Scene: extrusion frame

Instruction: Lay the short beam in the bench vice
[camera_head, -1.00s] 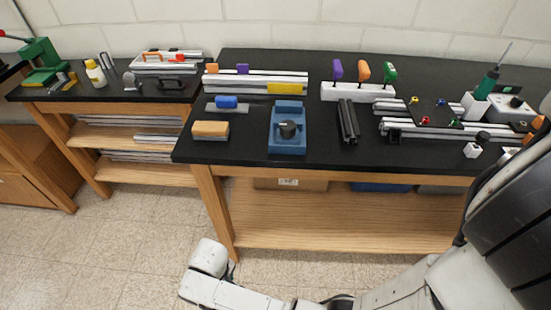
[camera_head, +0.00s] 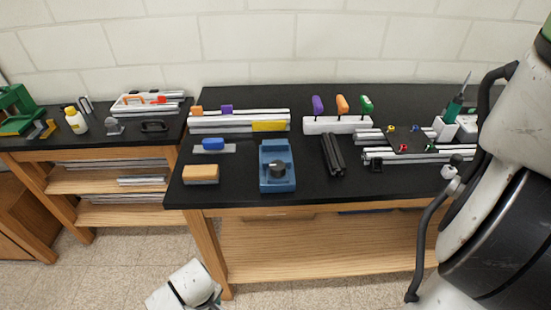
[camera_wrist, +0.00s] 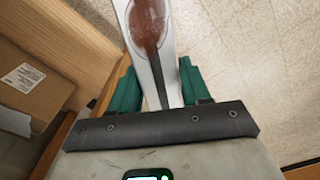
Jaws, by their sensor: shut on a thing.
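The blue bench vice (camera_head: 277,165) with a black knob stands near the front edge of the black bench in the head view. No beam shows in it. In the wrist view my gripper (camera_wrist: 158,86) has green fingers shut on a silver beam (camera_wrist: 150,30), which has a reddish-brown patch on its face. The beam runs up and out of the picture, so its far end is hidden. Below it are floor tiles, with a wooden bench part at left. The gripper and held beam cannot be made out in the head view.
An orange-topped block (camera_head: 201,174) and a blue-handled tool (camera_head: 213,145) lie left of the vice. Dark bars (camera_head: 333,155) lie to its right. Silver profiles (camera_head: 240,121) and a white tool holder (camera_head: 338,125) stand behind. A cardboard box (camera_wrist: 30,85) sits on the lower shelf.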

